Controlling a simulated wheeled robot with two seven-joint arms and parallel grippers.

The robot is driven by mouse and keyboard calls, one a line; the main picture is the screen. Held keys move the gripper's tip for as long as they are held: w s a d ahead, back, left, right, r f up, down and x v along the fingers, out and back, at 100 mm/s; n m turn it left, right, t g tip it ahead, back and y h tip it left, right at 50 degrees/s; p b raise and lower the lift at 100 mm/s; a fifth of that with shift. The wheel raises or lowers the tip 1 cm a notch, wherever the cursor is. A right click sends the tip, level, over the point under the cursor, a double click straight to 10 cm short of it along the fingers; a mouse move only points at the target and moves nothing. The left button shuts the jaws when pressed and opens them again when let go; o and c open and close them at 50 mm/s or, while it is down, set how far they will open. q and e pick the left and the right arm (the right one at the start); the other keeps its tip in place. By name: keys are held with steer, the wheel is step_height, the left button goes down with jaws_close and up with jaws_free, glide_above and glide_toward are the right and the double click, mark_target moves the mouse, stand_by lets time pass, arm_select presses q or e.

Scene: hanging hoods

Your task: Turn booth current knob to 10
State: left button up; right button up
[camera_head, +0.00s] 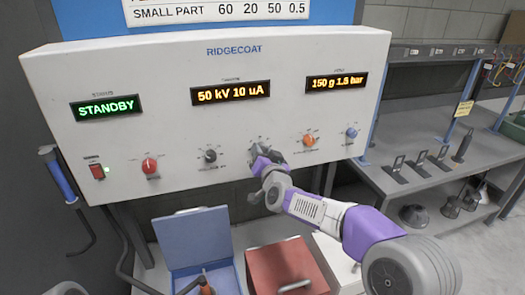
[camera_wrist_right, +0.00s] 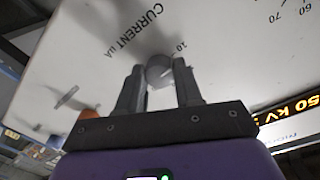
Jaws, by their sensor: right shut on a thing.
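The white RIDGECOAT control panel (camera_head: 200,60) faces me. Its middle display (camera_head: 230,92) reads 50 kV 10 uA. My right gripper (camera_head: 262,158) is at the panel, between the dark knob (camera_head: 210,155) and the orange knob (camera_head: 309,140). In the right wrist view, the right gripper (camera_wrist_right: 160,88) is shut on the round grey current knob (camera_wrist_right: 159,72), one finger on each side. The printed label CURRENT uA (camera_wrist_right: 140,30) and a 10 mark (camera_wrist_right: 181,45) show beside it. The knob's pointer is hard to make out.
A red knob (camera_head: 150,165), a red switch (camera_head: 97,171) and a blue knob (camera_head: 351,132) are also on the panel. An open blue box (camera_head: 192,238) and a red box (camera_head: 285,265) stand below. A grey bench (camera_head: 410,165) with tools is at the right.

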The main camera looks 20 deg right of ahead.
steer(key=shift+f+n, duration=0.1)
steer(key=shift+n, duration=0.5)
steer(key=o, duration=1)
steer(key=shift+o, duration=0.2)
steer(key=s, duration=0.7)
steer(key=shift+s, duration=0.35)
